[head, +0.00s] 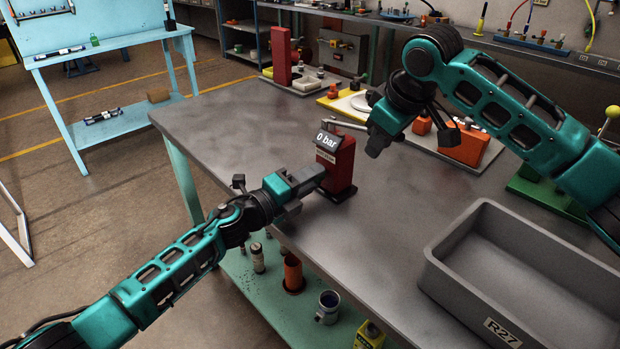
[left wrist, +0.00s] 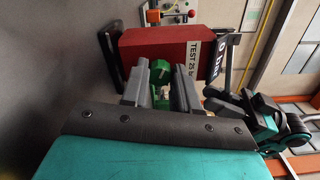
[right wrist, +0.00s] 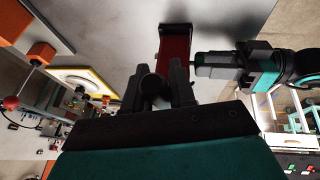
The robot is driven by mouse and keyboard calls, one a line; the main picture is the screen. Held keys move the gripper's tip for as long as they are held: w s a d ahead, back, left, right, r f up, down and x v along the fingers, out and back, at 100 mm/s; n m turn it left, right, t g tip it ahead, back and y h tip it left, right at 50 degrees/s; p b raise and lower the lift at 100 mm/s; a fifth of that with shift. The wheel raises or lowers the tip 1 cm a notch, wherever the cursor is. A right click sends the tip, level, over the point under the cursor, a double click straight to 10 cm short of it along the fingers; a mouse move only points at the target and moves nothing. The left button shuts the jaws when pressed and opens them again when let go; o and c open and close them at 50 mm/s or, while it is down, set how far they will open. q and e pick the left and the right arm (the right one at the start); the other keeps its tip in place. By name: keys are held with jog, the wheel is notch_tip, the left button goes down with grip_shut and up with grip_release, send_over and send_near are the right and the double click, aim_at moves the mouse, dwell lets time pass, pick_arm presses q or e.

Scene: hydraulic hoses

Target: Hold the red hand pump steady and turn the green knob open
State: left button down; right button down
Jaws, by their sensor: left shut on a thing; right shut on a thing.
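The red hand pump (head: 341,168) stands upright near the left edge of the grey workbench, its display reading 0 bar. My left gripper (head: 318,174) reaches its side from the left. In the left wrist view the green knob (left wrist: 160,72) sits between the left fingers, which are shut on it. My right gripper (head: 374,146) is at the end of the pump's grey lever (head: 345,124), to the right of the pump. In the right wrist view its fingers are shut on the dark end of the lever (right wrist: 152,88). The knob is hidden in the head view.
An empty grey bin (head: 520,270) marked R27 stands at the front right of the bench. An orange block (head: 465,146) and a yellow-edged board (head: 345,103) lie behind the pump. Bare bench lies left of and in front of the pump. A light-blue table (head: 110,45) stands further back left.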

pick_arm(q)
jog(key=n, duration=0.5)
dwell(0.6)
jog(key=c, duration=0.8)
grip_release()
jog(key=shift+c, duration=0.2)
jog(key=v, duration=1.2)
pick_arm(e)
jog(key=c, duration=0.8)
grip_release()
jog(key=shift+c, duration=0.2)
